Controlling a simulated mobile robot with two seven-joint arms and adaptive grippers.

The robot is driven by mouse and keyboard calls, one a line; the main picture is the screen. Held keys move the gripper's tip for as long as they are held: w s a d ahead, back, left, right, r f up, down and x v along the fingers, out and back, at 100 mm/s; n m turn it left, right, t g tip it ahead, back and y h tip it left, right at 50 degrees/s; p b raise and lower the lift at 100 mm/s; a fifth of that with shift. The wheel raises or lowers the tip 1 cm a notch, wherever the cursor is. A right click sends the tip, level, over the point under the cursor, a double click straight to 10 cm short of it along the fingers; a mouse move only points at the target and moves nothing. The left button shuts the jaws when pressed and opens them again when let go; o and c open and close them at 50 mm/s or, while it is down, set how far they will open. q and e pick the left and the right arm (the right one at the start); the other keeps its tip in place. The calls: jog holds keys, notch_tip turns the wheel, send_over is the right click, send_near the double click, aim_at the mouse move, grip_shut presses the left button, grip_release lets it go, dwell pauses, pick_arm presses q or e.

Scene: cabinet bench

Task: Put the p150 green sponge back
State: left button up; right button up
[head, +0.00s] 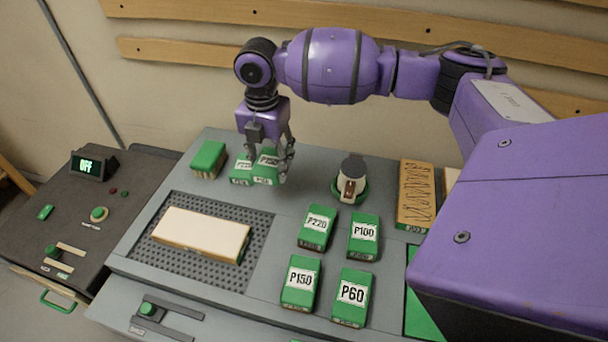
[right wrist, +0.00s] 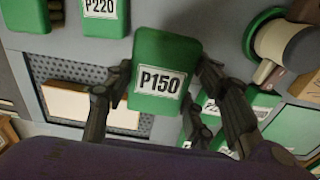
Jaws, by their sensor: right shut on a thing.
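The p150 green sponge (right wrist: 166,55), a green block with a white P150 label, is between the fingers of my right gripper (right wrist: 162,82) in the right wrist view. Both fingers touch its sides. In the head view my right gripper (head: 268,152) is at the back of the grey bench, shut on this sponge (head: 265,170). The fingers partly cover it, and I cannot tell whether it touches the bench. A green P220 block (head: 241,170) is just left of it. A green block labelled P150 (head: 301,283) also lies in the front group. My left gripper is not in view.
Front blocks also read P220 (head: 317,228), P100 (head: 363,237) and P60 (head: 351,297). A plain green block (head: 209,159) is at back left. A pale board (head: 201,234) lies on a perforated mat (head: 257,225). A jar-like object (head: 352,180) stands right of my gripper.

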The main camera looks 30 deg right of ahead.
jog(key=w+d+f, duration=0.1)
jog(key=f, duration=0.1)
jog(key=w+d+f, duration=0.1)
jog(key=f, duration=0.1)
jog(key=w+d+f, duration=0.1)
jog(key=d, duration=0.1)
jog(key=shift+f, duration=0.4)
jog(key=shift+w+d+f, duration=0.1)
jog(key=shift+f, duration=0.75)
jog(key=shift+w+d+f, duration=0.1)
jog(key=shift+f, duration=0.75)
jog(key=shift+f, duration=0.2)
jog(key=o, duration=1.1)
jog(key=shift+o, duration=0.2)
jog(key=shift+r, duration=0.15)
notch_tip(320, 180, up, 12)
jog(key=shift+r, duration=0.1)
